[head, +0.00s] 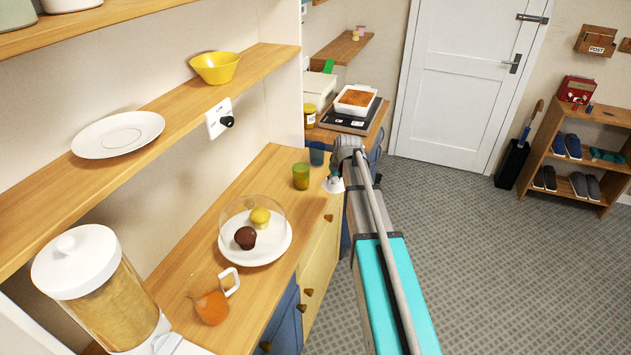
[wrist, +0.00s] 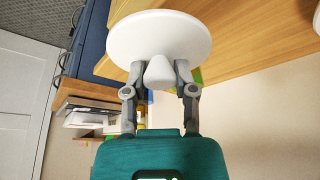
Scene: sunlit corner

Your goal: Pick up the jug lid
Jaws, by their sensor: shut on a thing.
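The jug lid (wrist: 160,32) is a white round disc with a tapered white knob (wrist: 159,72). In the wrist view my gripper (wrist: 159,75) is shut on the knob, one finger on each side, with the disc beyond the fingertips. In the head view my gripper (head: 336,178) is past the far end of the cake dome, near the counter's front edge. A small white part of the lid (head: 333,186) shows there; the rest is hidden by my arm. The glass jug (head: 211,306) with orange liquid and a white handle stands open-topped on the near counter.
A glass dome over a white plate (head: 268,257) covers two muffins. A green glass (head: 301,176) and a dark blue cup (head: 316,154) stand close to my gripper. A dispenser (head: 100,290) is at the near left. Shelves hang above the counter.

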